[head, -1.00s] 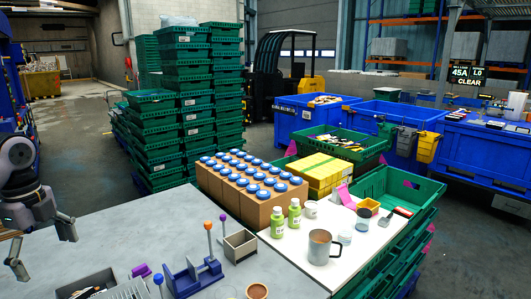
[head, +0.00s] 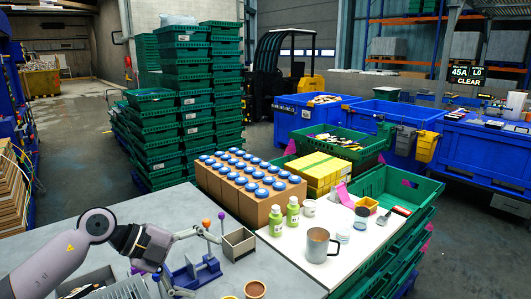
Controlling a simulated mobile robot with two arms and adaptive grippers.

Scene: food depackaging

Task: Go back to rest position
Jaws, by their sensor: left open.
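My left gripper (head: 203,263) reaches in from the left over the grey table (head: 60,240). Its fingers are spread wide and nothing shows between them. It is at the blue stand (head: 195,274), with the upper finger close to a stick with an orange ball (head: 206,223). I cannot tell whether they touch. My right gripper is not in view.
An open grey box (head: 239,246) stands just right of the gripper. Green crates (head: 160,150) are stacked behind.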

